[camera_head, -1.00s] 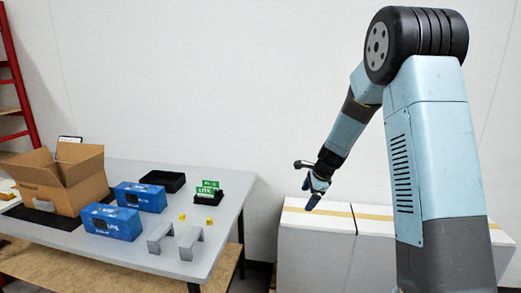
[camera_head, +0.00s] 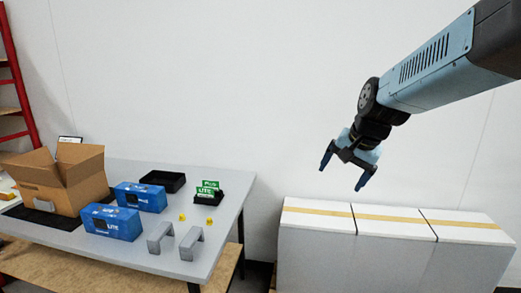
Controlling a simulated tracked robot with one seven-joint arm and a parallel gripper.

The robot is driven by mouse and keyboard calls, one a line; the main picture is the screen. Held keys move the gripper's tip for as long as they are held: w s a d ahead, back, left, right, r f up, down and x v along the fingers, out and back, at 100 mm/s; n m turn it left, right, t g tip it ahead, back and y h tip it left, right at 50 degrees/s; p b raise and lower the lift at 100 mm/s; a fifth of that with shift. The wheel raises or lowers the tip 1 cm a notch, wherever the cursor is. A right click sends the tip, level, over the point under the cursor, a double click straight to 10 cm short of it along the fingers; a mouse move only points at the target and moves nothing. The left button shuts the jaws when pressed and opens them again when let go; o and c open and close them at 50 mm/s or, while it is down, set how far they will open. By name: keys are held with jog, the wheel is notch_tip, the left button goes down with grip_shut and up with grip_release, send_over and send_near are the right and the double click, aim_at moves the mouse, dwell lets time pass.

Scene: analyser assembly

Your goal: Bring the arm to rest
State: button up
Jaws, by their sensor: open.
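My gripper (camera_head: 342,177) is open, with its two fingers spread apart and nothing between them. It hangs in the air in front of the white wall, above the white boxes and to the right of the table. My arm (camera_head: 430,75) reaches in from the upper right corner and slopes down to the left towards the gripper. The gripper touches nothing that I can see.
The grey table (camera_head: 235,195) at left bears an open cardboard box (camera_head: 85,195), two blue boxes (camera_head: 112,222), a black tray (camera_head: 163,181), green cards (camera_head: 208,190), small yellow pieces and two grey brackets (camera_head: 192,243). White boxes (camera_head: 395,222) stand at right.

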jog(key=s+d+r+n+h, duration=0.1)
jog(key=s+n, duration=0.2)
jog(key=s, duration=0.5)
jog(key=s+d+r+n+t+h, duration=0.1)
jog(key=s+d+n, duration=0.1)
jog(key=s, duration=0.6)
jog(key=shift+s+d+n, duration=0.15)
jog(key=shift+s+n, duration=0.05)
jog(key=shift+n, duration=0.4)
